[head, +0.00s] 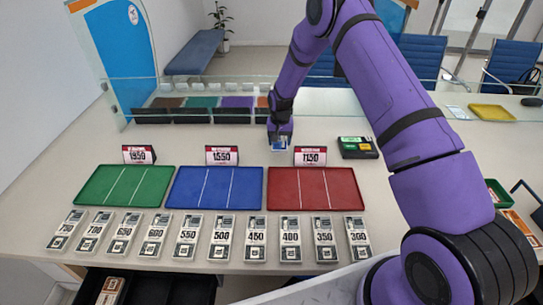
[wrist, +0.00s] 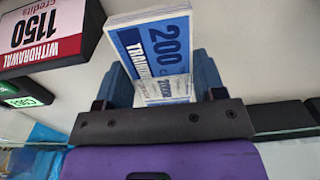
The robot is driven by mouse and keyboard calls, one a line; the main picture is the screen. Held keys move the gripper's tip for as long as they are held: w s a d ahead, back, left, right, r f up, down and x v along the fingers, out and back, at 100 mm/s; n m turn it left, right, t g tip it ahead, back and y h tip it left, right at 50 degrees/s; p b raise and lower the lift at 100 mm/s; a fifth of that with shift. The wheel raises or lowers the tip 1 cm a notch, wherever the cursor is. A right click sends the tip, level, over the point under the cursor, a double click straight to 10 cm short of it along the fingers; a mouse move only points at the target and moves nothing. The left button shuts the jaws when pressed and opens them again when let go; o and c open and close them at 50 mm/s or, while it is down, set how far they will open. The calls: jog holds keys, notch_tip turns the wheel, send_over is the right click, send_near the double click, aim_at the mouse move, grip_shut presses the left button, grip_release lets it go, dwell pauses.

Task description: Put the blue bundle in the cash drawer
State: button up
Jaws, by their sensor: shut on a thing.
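The blue bundle (wrist: 152,45) is marked 200 and sits between the fingers of my gripper (wrist: 165,88) in the wrist view. My gripper is shut on it. In the head view my gripper (head: 281,136) is over the back of the counter, behind the red tray and between two price signs. The blue bundle shows as a small blue and white patch (head: 280,145) under it. The cash drawer (head: 172,289) is open at the bottom left, dark inside, partly cut off by the picture edge. A bundle (head: 110,291) lies in its left part.
Green (head: 98,186), blue (head: 185,188) and red (head: 283,188) trays lie empty on the counter. A row of numbered bundles (head: 222,236) lines the front edge. Signs (head: 310,156) stand behind the trays. A glass screen (head: 150,92) and a black box (head: 359,155) are farther back.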

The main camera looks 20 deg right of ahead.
aim_at(279, 155)
jog(key=shift+f, duration=2.45)
jog(key=shift+f, duration=0.15)
jog(key=o, duration=1)
jog(key=shift+c, duration=0.2)
notch_tip(279, 155, up, 12)
jog(key=shift+r, duration=0.25)
